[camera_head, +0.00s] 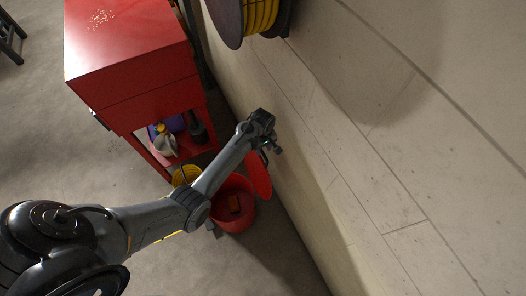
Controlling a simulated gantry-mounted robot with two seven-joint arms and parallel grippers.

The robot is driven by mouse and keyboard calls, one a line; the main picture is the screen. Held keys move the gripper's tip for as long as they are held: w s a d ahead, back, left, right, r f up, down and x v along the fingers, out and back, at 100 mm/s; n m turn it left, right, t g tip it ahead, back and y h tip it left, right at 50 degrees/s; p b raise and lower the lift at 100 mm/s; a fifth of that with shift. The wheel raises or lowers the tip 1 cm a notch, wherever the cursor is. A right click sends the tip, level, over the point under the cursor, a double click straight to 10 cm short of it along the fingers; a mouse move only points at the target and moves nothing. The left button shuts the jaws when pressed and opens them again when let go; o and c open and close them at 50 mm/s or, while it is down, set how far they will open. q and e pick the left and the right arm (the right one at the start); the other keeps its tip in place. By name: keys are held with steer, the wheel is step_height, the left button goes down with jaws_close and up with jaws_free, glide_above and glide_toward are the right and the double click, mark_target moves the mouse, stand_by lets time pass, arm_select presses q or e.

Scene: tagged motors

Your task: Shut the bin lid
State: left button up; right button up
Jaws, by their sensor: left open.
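The red bin (236,222) stands on the floor against the wall, beside the red cabinet. Its red lid (259,177) stands raised on the wall side, so the bin's mouth is uncovered. My left gripper (271,148) is open beyond the bin, close to the wall and near the top of the raised lid. I cannot tell whether it touches the lid. My right gripper is not in view.
A red cabinet (130,50) with a lower shelf holding bottles stands behind the bin. A yellow bucket (186,174) sits beside the bin. A yellow hose reel (262,15) hangs on the wall (400,150).

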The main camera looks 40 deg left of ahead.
arm_select(q)
steer(key=shift+f, duration=1.1)
jaws_close()
